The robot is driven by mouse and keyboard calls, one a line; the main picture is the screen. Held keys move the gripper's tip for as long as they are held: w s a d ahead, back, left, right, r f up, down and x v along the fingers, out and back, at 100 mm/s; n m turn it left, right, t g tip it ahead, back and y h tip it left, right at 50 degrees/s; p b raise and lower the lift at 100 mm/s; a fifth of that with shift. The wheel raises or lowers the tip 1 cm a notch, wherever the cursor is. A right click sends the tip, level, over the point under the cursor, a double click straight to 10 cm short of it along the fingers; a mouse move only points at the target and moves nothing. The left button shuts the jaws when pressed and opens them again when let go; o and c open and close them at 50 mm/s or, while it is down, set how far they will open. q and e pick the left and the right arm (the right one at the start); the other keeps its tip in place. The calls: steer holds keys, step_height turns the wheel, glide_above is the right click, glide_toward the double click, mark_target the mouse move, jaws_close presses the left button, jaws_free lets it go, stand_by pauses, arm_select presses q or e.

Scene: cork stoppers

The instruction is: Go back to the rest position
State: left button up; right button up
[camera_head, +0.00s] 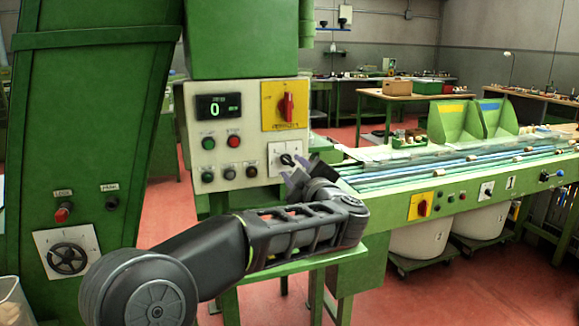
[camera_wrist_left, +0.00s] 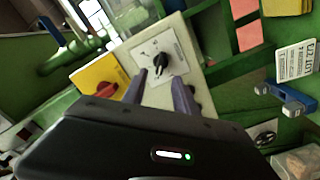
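My left gripper (camera_head: 288,180) is in front of the lower right of a pale control panel (camera_head: 222,150), close to a black selector knob (camera_head: 287,160) on a white plate. In the left wrist view its two dark fingers (camera_wrist_left: 160,82) stand apart with nothing held between them. The black knob (camera_wrist_left: 160,63) shows beyond and between the fingertips; I cannot tell whether they touch it. My left arm reaches across the lower middle of the head view. My right gripper is not in view.
The panel has a display reading 0 (camera_head: 219,107), several buttons and a red switch (camera_head: 287,107) on yellow. A green machine column (camera_head: 85,150) stands at left. A green conveyor bench (camera_head: 450,180) with two green hoppers and white bins below is at right. Red floor is open between.

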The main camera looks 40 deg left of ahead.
arm_select(q)
steer(key=shift+v, duration=1.1)
